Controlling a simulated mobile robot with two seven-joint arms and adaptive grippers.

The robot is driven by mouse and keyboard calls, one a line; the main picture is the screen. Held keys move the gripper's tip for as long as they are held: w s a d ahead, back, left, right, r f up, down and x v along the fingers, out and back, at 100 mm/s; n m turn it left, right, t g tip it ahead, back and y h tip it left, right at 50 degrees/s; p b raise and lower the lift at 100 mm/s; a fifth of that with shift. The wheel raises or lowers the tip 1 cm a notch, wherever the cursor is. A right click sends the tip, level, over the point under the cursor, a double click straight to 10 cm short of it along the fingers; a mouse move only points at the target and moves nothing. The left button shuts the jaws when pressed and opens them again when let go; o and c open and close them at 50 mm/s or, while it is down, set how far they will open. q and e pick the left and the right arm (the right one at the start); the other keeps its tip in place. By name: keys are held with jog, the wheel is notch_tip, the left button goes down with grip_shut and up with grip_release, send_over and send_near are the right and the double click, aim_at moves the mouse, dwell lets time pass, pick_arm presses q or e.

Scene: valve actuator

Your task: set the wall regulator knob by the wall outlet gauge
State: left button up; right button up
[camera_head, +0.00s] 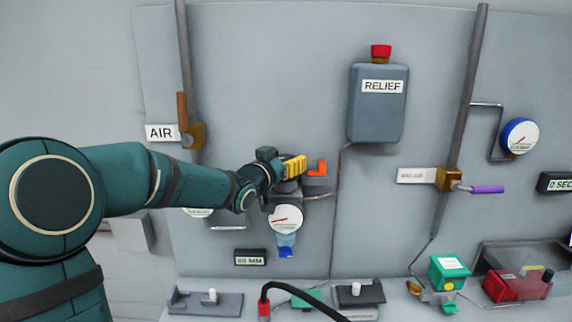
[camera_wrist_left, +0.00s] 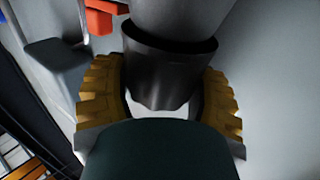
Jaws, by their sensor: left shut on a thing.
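My left gripper (camera_head: 294,167) reaches from the left to the wall, its yellow fingers at the top of a grey regulator. In the left wrist view the gripper (camera_wrist_left: 160,98) is shut around a dark grey round knob (camera_wrist_left: 165,75), one finger on each side. The head view hides most of the knob behind the gripper. A white round gauge (camera_head: 286,218) with a red needle sits just below; its needle points left and slightly down. Another gauge (camera_head: 198,212) is mostly hidden under my left arm. I cannot tell which is the outlet gauge. My right gripper is not in view.
An orange handle (camera_head: 317,168) is close to the right of the gripper. A blue bowl (camera_head: 286,245) hangs under the white gauge. The RELIEF box (camera_head: 378,105) is up and right, with a thin pipe below. A black cable (camera_head: 300,286) arches over the bench.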

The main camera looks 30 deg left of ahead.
pick_arm(q)
jog(key=shift+r+m+h+p, duration=0.1)
jog(key=shift+m+h+p, duration=0.35)
jog(key=shift+h, duration=0.25)
jog(key=shift+m+h, duration=0.25)
jog(key=shift+h, duration=0.15)
jog(key=o, duration=1.2)
jog(key=shift+s, duration=0.1)
jog(key=s+a, duration=0.1)
jog(key=s, duration=1.1)
